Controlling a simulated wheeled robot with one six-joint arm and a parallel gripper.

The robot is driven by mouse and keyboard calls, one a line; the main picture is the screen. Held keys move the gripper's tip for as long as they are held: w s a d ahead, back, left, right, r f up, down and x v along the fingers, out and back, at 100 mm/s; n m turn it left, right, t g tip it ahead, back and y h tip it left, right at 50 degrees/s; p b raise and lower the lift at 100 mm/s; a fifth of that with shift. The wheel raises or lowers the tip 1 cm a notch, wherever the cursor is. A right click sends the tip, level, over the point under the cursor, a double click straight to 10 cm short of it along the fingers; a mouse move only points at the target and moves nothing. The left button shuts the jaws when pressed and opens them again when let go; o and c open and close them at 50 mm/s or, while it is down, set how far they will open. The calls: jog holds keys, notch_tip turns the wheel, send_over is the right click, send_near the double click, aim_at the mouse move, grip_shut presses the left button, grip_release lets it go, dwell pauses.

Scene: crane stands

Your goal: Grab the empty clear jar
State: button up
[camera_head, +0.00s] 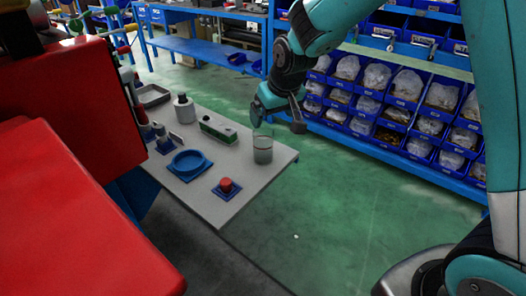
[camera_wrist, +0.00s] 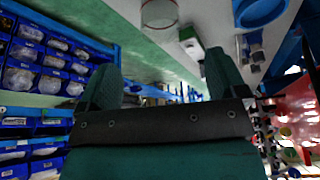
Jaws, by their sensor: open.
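The clear jar (camera_head: 263,150) stands upright near the right edge of the grey table (camera_head: 235,208). It looks see-through, with a greyer lower part. In the wrist view the jar (camera_wrist: 159,14) shows at the top edge, partly cut off, beyond the fingertips. My gripper (camera_head: 279,113) hangs above and slightly right of the jar in the head view, apart from it. In the wrist view my gripper (camera_wrist: 163,75) has its two teal fingers spread wide with nothing between them.
A green and white box (camera_head: 218,130), a white bottle (camera_head: 184,108), a blue round dish (camera_head: 188,161) and a red knob on a blue base (camera_head: 227,186) stand on the table. Shelves of blue bins (camera_head: 408,85) stand behind. Green floor lies open right of the table.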

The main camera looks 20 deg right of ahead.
aim_at(263, 140)
jog(key=shift+x, duration=6.45)
jog(key=shift+w+r, duration=0.1)
jog(key=c, duration=1)
